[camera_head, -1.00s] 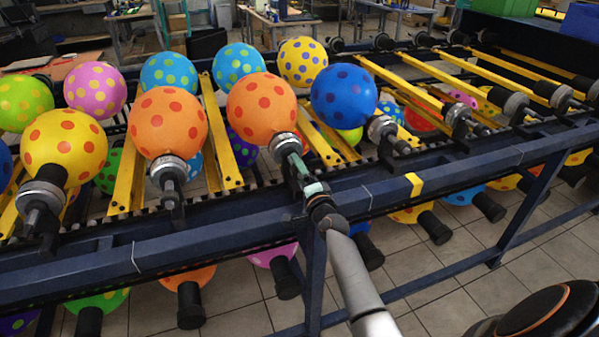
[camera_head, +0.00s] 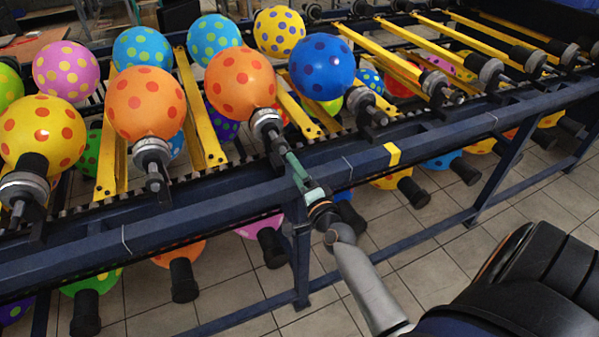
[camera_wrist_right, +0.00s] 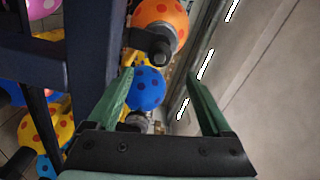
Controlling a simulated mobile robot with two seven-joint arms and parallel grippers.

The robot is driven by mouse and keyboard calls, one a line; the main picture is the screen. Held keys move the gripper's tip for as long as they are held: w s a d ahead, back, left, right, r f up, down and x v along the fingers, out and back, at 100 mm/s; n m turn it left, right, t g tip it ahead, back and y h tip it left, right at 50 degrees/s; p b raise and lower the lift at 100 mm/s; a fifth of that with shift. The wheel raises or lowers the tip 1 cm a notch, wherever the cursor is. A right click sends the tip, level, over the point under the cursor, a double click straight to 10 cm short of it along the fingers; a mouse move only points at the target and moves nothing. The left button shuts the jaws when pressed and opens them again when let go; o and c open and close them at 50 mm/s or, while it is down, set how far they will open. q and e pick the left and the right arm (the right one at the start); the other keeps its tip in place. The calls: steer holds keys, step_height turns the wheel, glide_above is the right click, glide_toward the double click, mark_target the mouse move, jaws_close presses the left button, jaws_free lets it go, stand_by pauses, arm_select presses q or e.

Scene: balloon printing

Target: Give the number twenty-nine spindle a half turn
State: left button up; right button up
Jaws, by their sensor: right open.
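No number is readable on any spindle, so I cannot tell which is twenty-nine. A spindle with a grey collar (camera_head: 266,120) carries an orange, red-dotted balloon (camera_head: 240,80) on the rack's top row. My right gripper (camera_head: 288,158), with green fingers, is just in front of this spindle's dark end. In the right wrist view the open fingers (camera_wrist_right: 161,82) have a clear gap between them. A dark spindle end (camera_wrist_right: 157,46) under an orange balloon (camera_wrist_right: 160,20) lies beyond the gap, and a blue balloon (camera_wrist_right: 147,88) shows through it. My left gripper is out of view.
Neighbouring spindles stand close on both sides, with another orange balloon (camera_head: 146,103) to the left and a blue balloon (camera_head: 322,68) to the right. The dark blue rail (camera_head: 240,216) runs below the gripper. Several balloons hang beneath. Tiled floor (camera_head: 400,250) in front is open.

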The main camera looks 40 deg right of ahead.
steer(key=shift+v, duration=0.9)
steer(key=s+a+f+n+g+y, duration=0.6)
steer(key=s+a+f+n+g, duration=0.2)
steer(key=s+a+f+n, duration=1)
steer(key=s+a+n, duration=0.1)
steer(key=s+n, duration=0.1)
steer(key=s, duration=0.1)
steer(key=shift+s+f+n+y, duration=0.3)
steer(key=shift+s+f+y, duration=0.05)
steer(key=shift+y, duration=0.05)
